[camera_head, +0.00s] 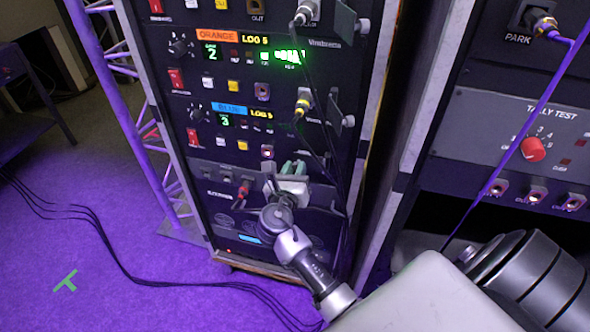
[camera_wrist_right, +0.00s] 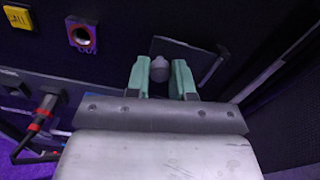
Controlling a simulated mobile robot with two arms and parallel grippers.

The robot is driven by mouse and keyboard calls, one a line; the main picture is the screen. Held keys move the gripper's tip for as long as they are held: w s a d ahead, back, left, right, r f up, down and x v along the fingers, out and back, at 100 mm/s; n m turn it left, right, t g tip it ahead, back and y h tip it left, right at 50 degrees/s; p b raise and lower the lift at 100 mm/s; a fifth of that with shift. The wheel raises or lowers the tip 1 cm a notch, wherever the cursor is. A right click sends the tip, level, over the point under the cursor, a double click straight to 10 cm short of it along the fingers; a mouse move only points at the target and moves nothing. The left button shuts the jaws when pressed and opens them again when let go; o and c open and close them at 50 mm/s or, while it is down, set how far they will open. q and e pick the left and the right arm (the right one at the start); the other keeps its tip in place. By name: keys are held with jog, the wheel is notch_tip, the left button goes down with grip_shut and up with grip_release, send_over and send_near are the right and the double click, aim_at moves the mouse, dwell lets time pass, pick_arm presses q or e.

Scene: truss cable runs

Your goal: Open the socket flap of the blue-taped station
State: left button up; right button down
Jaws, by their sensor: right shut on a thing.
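The blue-taped station is a rack panel with a blue tape label (camera_head: 229,110) and a lit display below it. Its socket flap (camera_wrist_right: 186,49) is a dark square plate with a grey round knob (camera_wrist_right: 158,70). My right gripper (camera_head: 293,169) is at the right part of this panel; in the wrist view its green fingers (camera_wrist_right: 161,78) are on either side of the knob and shut on it. I cannot tell how far the flap is swung, and any socket behind it is hidden. My left gripper is not in view.
The orange-taped station (camera_head: 216,36) is above, with a plugged yellow-ringed connector (camera_head: 303,104) and a flap beside it. Thin cables hang along the rack's right side. A red-banded plug (camera_wrist_right: 42,112) sits below left. A second rack with a red knob (camera_head: 533,149) stands right.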

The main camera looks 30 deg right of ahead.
jog(key=s+n+t+y+p, duration=0.1)
jog(key=s+n+t+y, duration=0.5)
jog(key=n+y, duration=0.4)
jog(key=shift+s+d+f+y, duration=0.15)
jog(key=shift+s+d+y, duration=0.1)
jog(key=shift+y, duration=2.05)
jog(key=shift+n, duration=0.3)
jog(key=c, duration=1)
grip_release()
jog(key=shift+o, duration=0.2)
